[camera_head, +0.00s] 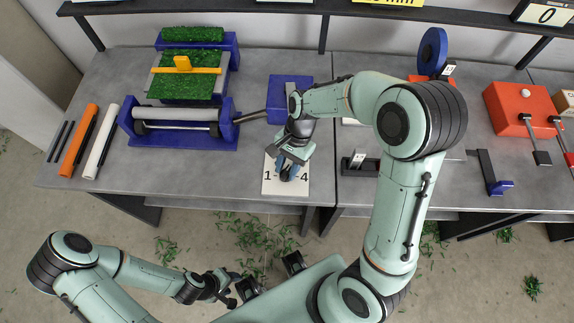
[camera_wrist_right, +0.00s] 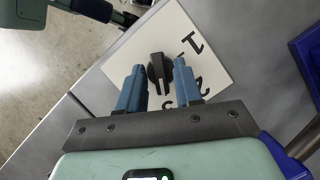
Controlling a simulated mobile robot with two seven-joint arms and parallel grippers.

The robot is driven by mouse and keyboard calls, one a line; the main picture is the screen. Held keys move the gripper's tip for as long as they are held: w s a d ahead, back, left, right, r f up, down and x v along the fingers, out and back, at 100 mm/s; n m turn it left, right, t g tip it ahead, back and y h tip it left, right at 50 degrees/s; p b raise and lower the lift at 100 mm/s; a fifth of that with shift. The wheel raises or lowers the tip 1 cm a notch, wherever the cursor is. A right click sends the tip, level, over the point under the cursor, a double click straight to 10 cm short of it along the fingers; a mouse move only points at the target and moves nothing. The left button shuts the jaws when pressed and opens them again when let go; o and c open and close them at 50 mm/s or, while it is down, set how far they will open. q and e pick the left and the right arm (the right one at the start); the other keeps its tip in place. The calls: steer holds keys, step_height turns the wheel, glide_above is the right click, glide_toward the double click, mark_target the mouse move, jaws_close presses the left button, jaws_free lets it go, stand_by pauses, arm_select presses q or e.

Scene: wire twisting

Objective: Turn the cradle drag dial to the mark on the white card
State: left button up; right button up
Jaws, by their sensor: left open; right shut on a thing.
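A white numbered card (camera_head: 270,184) lies on the bench near its front edge, and also shows in the right wrist view (camera_wrist_right: 190,28). The black dial (camera_wrist_right: 158,73) stands on it. My right gripper (camera_head: 287,172) is over the card, its blue fingers shut on the dial, one on each side. In the head view the gripper hides most of the dial and part of the card, where 1 and 4 show. I cannot tell which mark the dial points to. The blue cradle (camera_head: 175,143) with a grey roller stands left of the card. My left gripper (camera_head: 226,288) is open and empty, low in front of the bench.
A blue block (camera_head: 290,90) stands behind the card. Orange (camera_head: 78,140) and white (camera_head: 101,142) rods lie at the left. A red box (camera_head: 520,108) and a blue disc (camera_head: 432,50) stand at the right. Green clippings litter the floor. Bench between card and cradle is clear.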

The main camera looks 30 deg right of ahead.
stand_by(0.3)
steer(key=o, duration=0.7)
arm_select(q)
steer(key=shift+w+r+p, duration=0.4)
steer(key=shift+r+p, duration=0.1)
steer(key=shift+r, duration=0.15)
steer(key=shift+w+r+p, duration=0.35)
steer(key=shift+r+p, duration=0.15)
steer(key=shift+r, duration=0.1)
arm_select(e)
steer(key=v, duration=1.3)
steer(key=shift+d+r, duration=0.15)
steer(key=shift+d, duration=0.05)
